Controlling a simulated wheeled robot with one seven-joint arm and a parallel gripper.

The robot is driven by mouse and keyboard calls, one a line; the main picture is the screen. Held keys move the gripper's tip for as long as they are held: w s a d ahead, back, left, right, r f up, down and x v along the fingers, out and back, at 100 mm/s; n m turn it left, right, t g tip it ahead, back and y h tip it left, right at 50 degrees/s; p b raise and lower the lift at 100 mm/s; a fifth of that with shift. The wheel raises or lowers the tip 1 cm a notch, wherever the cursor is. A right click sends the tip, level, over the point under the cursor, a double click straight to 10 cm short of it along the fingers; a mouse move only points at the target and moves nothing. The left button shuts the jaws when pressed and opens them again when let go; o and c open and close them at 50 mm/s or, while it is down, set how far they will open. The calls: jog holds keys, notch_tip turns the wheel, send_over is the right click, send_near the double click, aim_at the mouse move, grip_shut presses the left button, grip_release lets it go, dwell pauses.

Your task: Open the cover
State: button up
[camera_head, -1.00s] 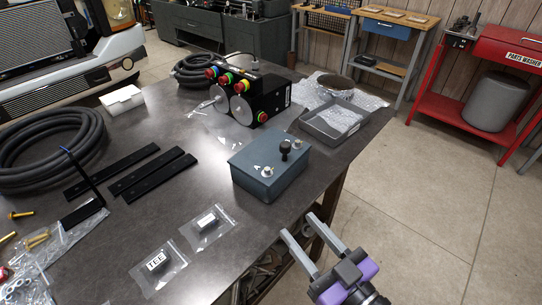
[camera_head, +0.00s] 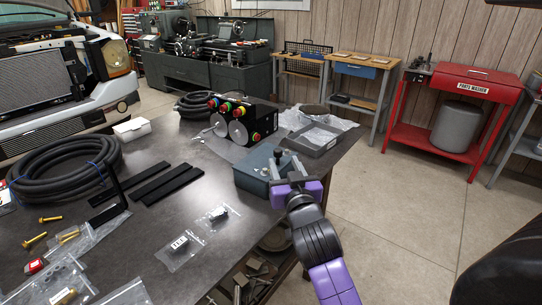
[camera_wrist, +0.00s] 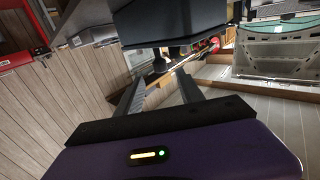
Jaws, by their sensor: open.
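A blue-grey box (camera_head: 254,171) with a flat lid stands near the right edge of the dark workbench. A black knob (camera_head: 279,153) stands up on its lid, and a pale metal fitting shows on the lid's left part. The lid looks shut. My gripper (camera_head: 287,163) is open at the box's right side, and its fingers overlap the knob end of the lid in the head view. In the wrist view the box (camera_wrist: 172,20) appears dark at the top, with the knob (camera_wrist: 158,65) ahead between my open fingers. Whether a finger touches the knob cannot be told.
A control box with coloured buttons (camera_head: 242,119) and a grey tray (camera_head: 318,141) stand behind the box. Black bars (camera_head: 165,182), a coiled hose (camera_head: 62,165) and bagged parts (camera_head: 180,248) lie to the left. Open floor lies right of the bench (camera_head: 110,236).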

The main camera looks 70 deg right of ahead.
aim_at(279, 153)
jog(key=p+x, duration=0.1)
jog(key=x, duration=0.6)
jog(key=shift+w, duration=0.15)
grip_shut()
dwell(1.2)
